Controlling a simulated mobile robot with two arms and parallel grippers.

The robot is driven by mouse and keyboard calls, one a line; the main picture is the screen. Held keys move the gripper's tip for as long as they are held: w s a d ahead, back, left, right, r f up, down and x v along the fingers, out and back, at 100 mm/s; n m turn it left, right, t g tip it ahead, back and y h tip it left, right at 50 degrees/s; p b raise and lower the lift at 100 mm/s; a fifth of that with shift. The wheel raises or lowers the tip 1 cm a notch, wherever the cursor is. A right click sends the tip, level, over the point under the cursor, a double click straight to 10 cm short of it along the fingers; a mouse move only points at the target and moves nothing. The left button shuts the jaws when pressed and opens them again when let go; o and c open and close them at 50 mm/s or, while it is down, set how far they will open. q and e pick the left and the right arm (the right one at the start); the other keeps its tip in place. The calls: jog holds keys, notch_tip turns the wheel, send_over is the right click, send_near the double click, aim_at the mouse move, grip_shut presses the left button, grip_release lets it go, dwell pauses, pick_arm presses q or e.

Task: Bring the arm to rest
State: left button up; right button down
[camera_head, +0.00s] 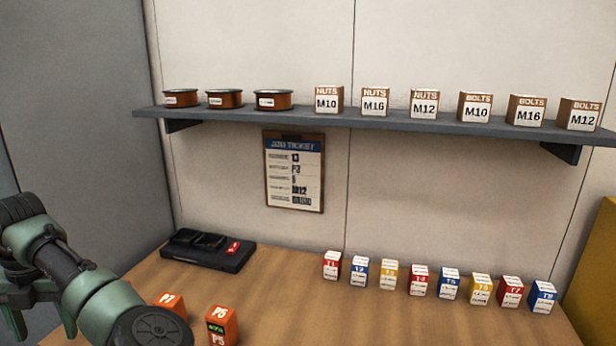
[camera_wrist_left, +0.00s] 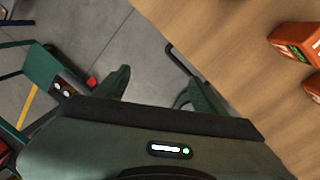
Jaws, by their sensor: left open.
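My left arm (camera_head: 75,275), green and black, comes in from the left in the head view, and its round dark joint is at the bottom edge. The left gripper's fingers are not clear there. In the left wrist view my left gripper (camera_wrist_left: 160,84) is open, its two fingers apart with nothing between them. It is over the grey floor (camera_wrist_left: 105,35), beside the edge of the wooden table (camera_wrist_left: 215,45). My right gripper is not in view.
Orange blocks (camera_head: 222,325) stand on the table near my left arm. A black charger-like tray (camera_head: 207,252) and a row of coloured boxes (camera_head: 420,280) are behind. A shelf (camera_head: 400,122) holds spools and boxes above a job ticket (camera_head: 294,175). The table's middle is clear.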

pick_arm(q)
jog(key=s+a+f+m+t+y, duration=0.1)
jog(key=s+a+f+m+y, duration=0.15)
jog(key=f+m, duration=0.35)
jog(key=s+a+f+m+y, duration=0.1)
jog(key=s+f+m+y, duration=0.25)
jog(key=m, duration=0.45)
jog(key=s+d+f+m+t+h, duration=0.1)
jog(key=s+d+f+m+t, duration=0.15)
jog(key=d+f+m, duration=0.45)
jog(key=s+d+f+m+t+h, duration=0.1)
jog(key=s+d+f+m, duration=0.25)
jog(key=d+m, duration=0.6)
jog(key=s+d+f+m+h, duration=0.4)
jog(key=s+d+m+h, duration=0.2)
jog(key=s+d+m, duration=0.8)
notch_tip(320, 180, down, 28)
jog(key=d+n+g, duration=0.1)
jog(key=n+g, duration=0.1)
jog(key=n, duration=0.1)
jog(key=s+a+f+g, duration=0.1)
jog(key=s+a+f, duration=0.1)
jog(key=s+f, duration=1.2)
jog(key=s, duration=0.2)
jog(key=shift+s+a+f+y, duration=0.15)
jog(key=shift+s+a+y, duration=0.15)
jog(key=shift+a, duration=0.1)
